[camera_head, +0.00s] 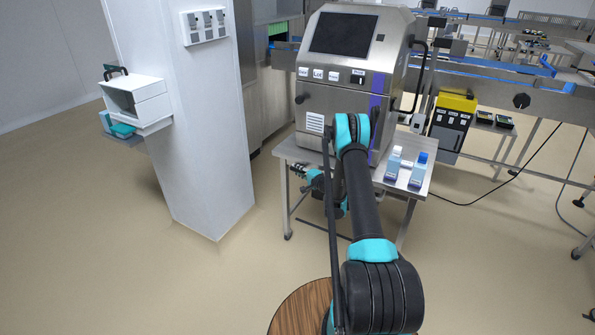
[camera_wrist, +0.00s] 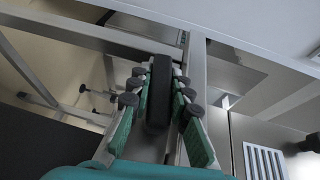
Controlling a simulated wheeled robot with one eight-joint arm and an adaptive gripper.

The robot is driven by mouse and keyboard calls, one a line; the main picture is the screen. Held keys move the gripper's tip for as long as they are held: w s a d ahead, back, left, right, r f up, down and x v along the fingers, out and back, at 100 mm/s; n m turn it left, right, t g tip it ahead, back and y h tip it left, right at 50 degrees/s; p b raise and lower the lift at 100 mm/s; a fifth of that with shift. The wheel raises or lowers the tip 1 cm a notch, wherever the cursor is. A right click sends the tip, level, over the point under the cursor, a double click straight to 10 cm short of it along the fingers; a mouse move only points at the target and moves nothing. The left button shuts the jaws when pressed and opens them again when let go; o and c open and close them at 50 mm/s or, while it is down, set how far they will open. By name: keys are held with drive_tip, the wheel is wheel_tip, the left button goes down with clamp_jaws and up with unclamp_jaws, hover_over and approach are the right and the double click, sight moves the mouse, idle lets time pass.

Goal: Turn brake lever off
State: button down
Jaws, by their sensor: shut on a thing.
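A black, rounded bar that looks like the brake lever (camera_wrist: 159,95) stands out in the middle of the wrist view, between the green-padded fingers of my gripper (camera_wrist: 164,72). The fingers are closed on it from both sides. In the head view my gripper (camera_head: 299,171) is low at the left front of the metal table (camera_head: 281,151), below the machine. The lever cannot be made out there, and my arm hides part of the table's front.
A steel machine (camera_head: 345,60) with a dark screen stands on the table. Two small bottles (camera_head: 392,162) (camera_head: 418,168) stand at its right. A white pillar (camera_head: 200,120) rises at the left. A yellow and black unit (camera_head: 452,118) is at the right. The floor between is clear.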

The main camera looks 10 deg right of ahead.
idle(0.3)
drive_tip(key=c, duration=1.4)
unclamp_jaws()
drive_tip(key=shift+o, duration=0.3)
